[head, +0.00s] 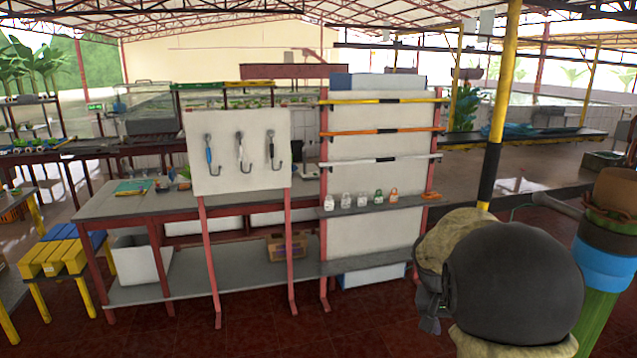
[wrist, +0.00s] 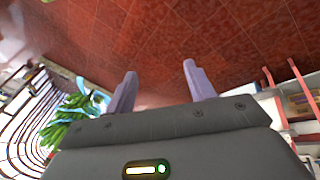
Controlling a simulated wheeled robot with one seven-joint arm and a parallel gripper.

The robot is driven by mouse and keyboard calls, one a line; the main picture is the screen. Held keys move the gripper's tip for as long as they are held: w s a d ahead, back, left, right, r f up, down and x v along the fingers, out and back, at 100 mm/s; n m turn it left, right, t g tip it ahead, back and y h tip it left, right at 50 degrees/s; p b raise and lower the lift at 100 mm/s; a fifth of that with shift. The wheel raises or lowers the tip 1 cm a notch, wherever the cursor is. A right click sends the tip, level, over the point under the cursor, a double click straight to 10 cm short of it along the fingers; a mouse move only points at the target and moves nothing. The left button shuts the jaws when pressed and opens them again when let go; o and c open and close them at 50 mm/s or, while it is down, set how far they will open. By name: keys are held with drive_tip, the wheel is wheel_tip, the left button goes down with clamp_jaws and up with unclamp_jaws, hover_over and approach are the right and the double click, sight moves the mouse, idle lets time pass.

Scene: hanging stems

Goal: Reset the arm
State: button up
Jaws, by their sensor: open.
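My gripper (wrist: 160,69) shows in the wrist view. Its two pale purple fingers stand wide apart with nothing between them. Beyond them is red tiled floor (wrist: 230,38). In the head view, a dark rounded link of my arm (head: 515,275) with tan covering fills the lower right. My gripper cannot be made out there.
A white board (head: 228,125) with hooks stands left of a white rack (head: 340,230) with bars and a shelf of small items. A grey workbench (head: 130,203) is at left. A yellow-black post (head: 496,120) rises behind my arm. Green fruit (wrist: 65,132) shows at left in the wrist view.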

drive_tip(key=s+a+f+n+y, duration=0.2)
drive_tip(key=s+a+f, duration=0.1)
drive_tip(key=s+a, duration=0.3)
drive_tip(key=s+a+f+n+t+y, duration=0.1)
drive_tip(key=s+a+f+n+y, duration=0.1)
drive_tip(key=s+a, duration=0.4)
drive_tip(key=s+f+n, duration=0.1)
drive_tip(key=s+f, duration=0.1)
drive_tip(key=s, duration=0.2)
drive_tip(key=shift+a+t, duration=0.2)
drive_tip(key=shift+t, duration=0.1)
drive_tip(key=shift+r, duration=0.1)
